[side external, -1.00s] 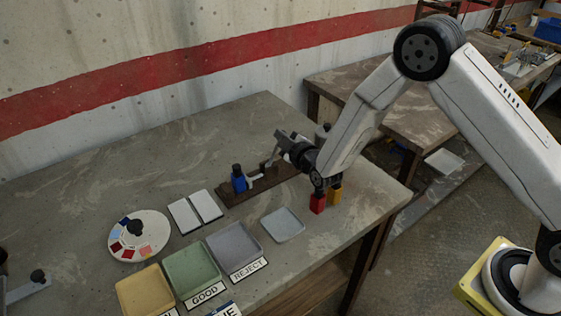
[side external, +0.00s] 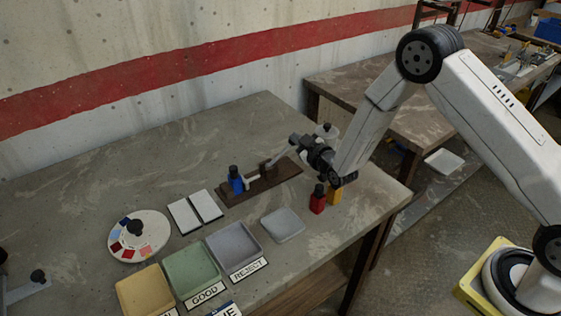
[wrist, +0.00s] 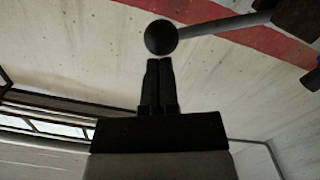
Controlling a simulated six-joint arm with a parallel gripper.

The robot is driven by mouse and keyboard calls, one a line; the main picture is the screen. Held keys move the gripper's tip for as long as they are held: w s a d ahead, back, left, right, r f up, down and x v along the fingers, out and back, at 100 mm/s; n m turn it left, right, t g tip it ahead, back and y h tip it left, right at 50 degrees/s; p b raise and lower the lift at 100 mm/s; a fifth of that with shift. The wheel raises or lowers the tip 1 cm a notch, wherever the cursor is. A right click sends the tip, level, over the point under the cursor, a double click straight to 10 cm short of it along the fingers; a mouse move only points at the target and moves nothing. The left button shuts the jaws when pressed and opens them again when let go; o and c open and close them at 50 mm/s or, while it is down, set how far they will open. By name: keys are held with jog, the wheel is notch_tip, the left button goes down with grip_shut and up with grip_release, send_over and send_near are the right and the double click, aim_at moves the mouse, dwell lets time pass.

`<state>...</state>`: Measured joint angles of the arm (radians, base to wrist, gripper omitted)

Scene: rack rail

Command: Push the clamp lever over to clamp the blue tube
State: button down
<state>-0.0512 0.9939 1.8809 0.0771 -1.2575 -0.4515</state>
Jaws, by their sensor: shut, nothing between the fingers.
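The blue tube (side external: 236,182) with a dark cap stands upright at the left end of a brown clamp base (side external: 287,184). A pale clamp arm (side external: 252,181) reaches toward it from the dark block; I cannot tell whether they touch. The grey clamp lever (side external: 280,155) rises from the block and leans right, toward my gripper. In the wrist view its round dark knob (wrist: 160,37) is right at the fingertips, with the rod (wrist: 225,23) running right. My gripper (wrist: 160,62) is shut, its fingers together and empty, touching or nearly touching the knob.
Red (side external: 317,202) and yellow (side external: 335,195) capped bottles stand just below my wrist. A shallow tray (side external: 283,225), bins labelled GOOD (side external: 190,268) and REJECT (side external: 234,246), white tiles (side external: 206,205) and a round colour palette (side external: 138,236) lie in front and left.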

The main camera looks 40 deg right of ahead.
jog(key=shift+r, duration=0.1)
dwell(0.6)
jog(key=s+r, duration=1.2)
jog(key=s, duration=0.2)
jog(key=shift+d+r, duration=0.15)
jog(key=shift+r, duration=0.2)
jog(key=shift+f, duration=0.15)
dwell(0.4)
jog(key=s+f+m+g, duration=0.2)
jog(key=s+f+g, duration=0.1)
jog(key=s+g, duration=0.4)
jog(key=s+d+f+m+g, duration=0.1)
jog(key=s+f+m+g, duration=0.1)
jog(key=s+f+g, duration=0.2)
jog(key=s+g, duration=0.3)
jog(key=s, duration=0.1)
jog(key=shift+s+d+m+g, duration=0.15)
jog(key=shift+s+m+g, duration=0.15)
jog(key=shift+g, duration=0.1)
